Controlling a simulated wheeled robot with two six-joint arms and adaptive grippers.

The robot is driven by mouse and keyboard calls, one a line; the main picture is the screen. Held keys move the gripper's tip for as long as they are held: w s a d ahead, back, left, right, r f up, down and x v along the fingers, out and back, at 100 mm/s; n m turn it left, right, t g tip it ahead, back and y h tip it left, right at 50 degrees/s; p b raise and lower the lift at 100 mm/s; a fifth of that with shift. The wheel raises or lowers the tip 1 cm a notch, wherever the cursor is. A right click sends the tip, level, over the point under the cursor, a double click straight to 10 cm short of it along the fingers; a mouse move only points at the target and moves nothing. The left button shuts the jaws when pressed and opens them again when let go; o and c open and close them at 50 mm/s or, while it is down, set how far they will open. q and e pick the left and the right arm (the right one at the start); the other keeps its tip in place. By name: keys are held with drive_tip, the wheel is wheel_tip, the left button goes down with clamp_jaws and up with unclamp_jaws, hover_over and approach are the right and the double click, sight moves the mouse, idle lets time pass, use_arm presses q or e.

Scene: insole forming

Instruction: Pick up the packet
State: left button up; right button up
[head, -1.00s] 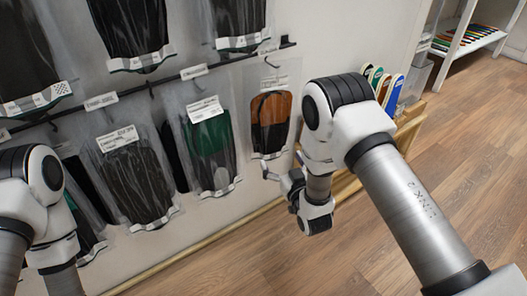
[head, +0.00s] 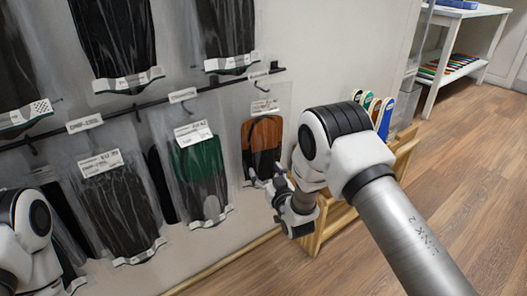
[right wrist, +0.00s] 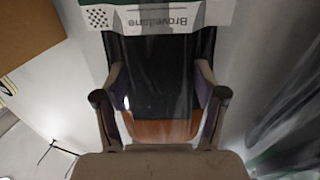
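A clear packet (head: 263,140) with an orange and black insole hangs on a wall hook in the head view. In the right wrist view the packet (right wrist: 160,80) fills the middle, with a white label band across the top. My right gripper (head: 270,184) is at the packet's lower end in the head view. In the right wrist view its fingers (right wrist: 160,85) stand apart on either side of the packet. Whether they touch its edges cannot be told. My left arm shows at the left edge of the head view, but its gripper is not visible.
Several other packets, such as a green one (head: 203,170) and a black one (head: 118,205), hang from the dark rail (head: 150,103). A wooden stand (head: 340,215) with insoles is right of my right gripper. A white shelf (head: 455,45) stands far right.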

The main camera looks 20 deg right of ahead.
idle(0.3)
drive_tip(key=shift+r, duration=0.3)
drive_tip(key=shift+r+p, duration=0.5)
drive_tip(key=shift+p, duration=0.15)
drive_tip(key=shift+s+d+r+p, duration=0.1)
drive_tip(key=shift+s+d+p, duration=0.2)
drive_tip(key=shift+s, duration=0.3)
drive_tip(key=shift+s+d+r+p, duration=0.15)
drive_tip(key=shift+s+p, duration=0.1)
drive_tip(key=shift+s, duration=0.35)
drive_tip(key=s+d+p, duration=0.4)
drive_tip(key=s+d, duration=0.1)
drive_tip(key=s, duration=0.9)
drive_tip(key=shift+s+d+f, duration=0.15)
drive_tip(key=shift+s+f, duration=0.15)
